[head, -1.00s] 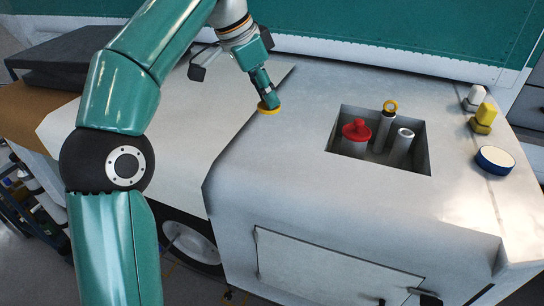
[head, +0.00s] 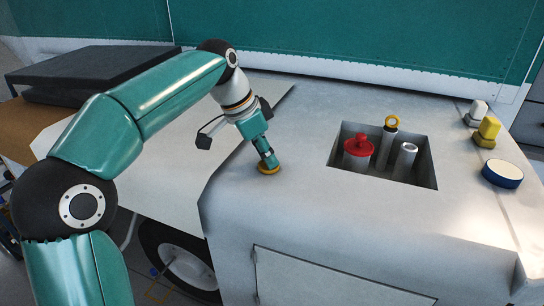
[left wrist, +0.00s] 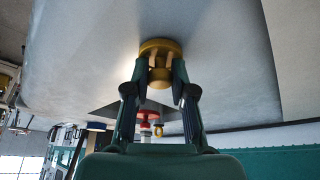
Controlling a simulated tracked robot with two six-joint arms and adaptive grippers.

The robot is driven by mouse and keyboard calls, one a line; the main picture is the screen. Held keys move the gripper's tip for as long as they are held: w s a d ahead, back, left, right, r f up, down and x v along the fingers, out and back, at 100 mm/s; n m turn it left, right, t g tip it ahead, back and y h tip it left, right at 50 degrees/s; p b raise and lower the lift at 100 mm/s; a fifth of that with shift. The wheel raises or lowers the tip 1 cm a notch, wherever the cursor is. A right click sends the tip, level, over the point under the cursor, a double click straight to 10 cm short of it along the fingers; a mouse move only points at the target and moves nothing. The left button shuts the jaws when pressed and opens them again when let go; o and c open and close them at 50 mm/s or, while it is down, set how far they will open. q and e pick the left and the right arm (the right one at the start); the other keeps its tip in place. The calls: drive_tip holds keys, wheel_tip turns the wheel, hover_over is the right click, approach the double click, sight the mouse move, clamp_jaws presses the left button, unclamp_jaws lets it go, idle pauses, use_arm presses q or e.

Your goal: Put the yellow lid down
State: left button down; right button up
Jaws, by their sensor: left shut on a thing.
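The yellow lid (head: 268,169) is a small round disc at the tip of my left gripper (head: 265,156), at or just above the pale grey top of the cart (head: 300,215), left of the recess. I cannot tell whether it touches the surface. In the left wrist view, the two fingers of the left gripper (left wrist: 159,90) are shut on the raised middle of the yellow lid (left wrist: 160,46). My right gripper is not in view.
A square recess (head: 431,177) in the top holds a red-capped cylinder (head: 358,148), a tube with a yellow ring (head: 391,125) and a grey tube (head: 405,156). On the right stand a white block (head: 477,112), a yellow block (head: 487,131) and a blue-and-white round tin (head: 502,173). The front-left top is clear.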

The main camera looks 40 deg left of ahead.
use_arm(q)
drive_tip(key=shift+f, duration=0.2)
drive_tip(key=c, duration=1)
unclamp_jaws()
drive_tip(key=shift+r, duration=0.1)
drive_tip(key=shift+r, duration=0.4)
drive_tip(key=p+v, duration=0.2)
drive_tip(key=v, duration=0.9)
drive_tip(key=shift+s+a+r+p, duration=0.1)
drive_tip(key=shift+r+p, duration=0.1)
drive_tip(key=shift+p, duration=0.15)
